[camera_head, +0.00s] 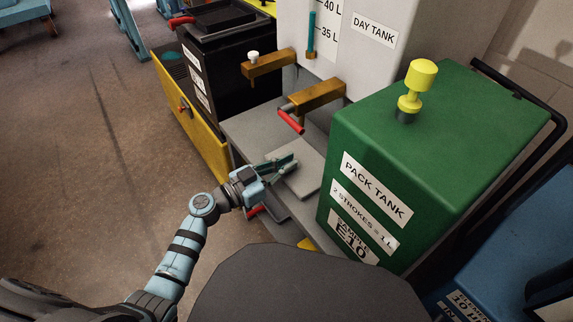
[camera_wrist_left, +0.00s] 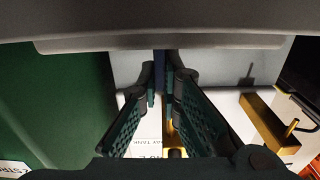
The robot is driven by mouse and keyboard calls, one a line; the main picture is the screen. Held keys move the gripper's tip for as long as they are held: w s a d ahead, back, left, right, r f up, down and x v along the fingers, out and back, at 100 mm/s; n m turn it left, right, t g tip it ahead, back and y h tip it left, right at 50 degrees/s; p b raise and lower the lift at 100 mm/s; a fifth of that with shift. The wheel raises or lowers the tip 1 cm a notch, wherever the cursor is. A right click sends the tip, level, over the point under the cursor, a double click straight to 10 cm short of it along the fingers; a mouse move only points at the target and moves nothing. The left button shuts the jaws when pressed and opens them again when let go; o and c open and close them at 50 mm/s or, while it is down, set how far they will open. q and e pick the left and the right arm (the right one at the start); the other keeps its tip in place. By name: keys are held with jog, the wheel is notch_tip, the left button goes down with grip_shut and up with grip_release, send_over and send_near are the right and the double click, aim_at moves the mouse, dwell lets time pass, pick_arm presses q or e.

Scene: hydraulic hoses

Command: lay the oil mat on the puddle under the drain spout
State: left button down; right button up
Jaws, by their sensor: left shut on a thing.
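My left gripper (camera_head: 286,164) reaches in over the grey shelf and is shut at the near left edge of a flat light-grey square, the oil mat (camera_head: 306,184). The mat lies low, over or on the shelf; I cannot tell whether it touches. In the left wrist view my fingers (camera_wrist_left: 160,85) close around a thin dark-blue strip, and a broad pale slab (camera_wrist_left: 160,44) crosses above them. A brass spout with a red lever (camera_head: 315,96) juts from the day tank above the mat. I see no clear puddle; it may be hidden. My right gripper is out of view.
The green pack tank (camera_head: 370,150) with a yellow knob stands close right of the mat. A second brass arm with a white knob (camera_head: 268,65) is farther back. A black container (camera_head: 222,75) and yellow panel (camera_head: 195,120) stand left. Open floor (camera_head: 80,130) lies left.

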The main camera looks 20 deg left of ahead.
pick_arm(q)
jog(key=c, duration=1.8)
grip_release()
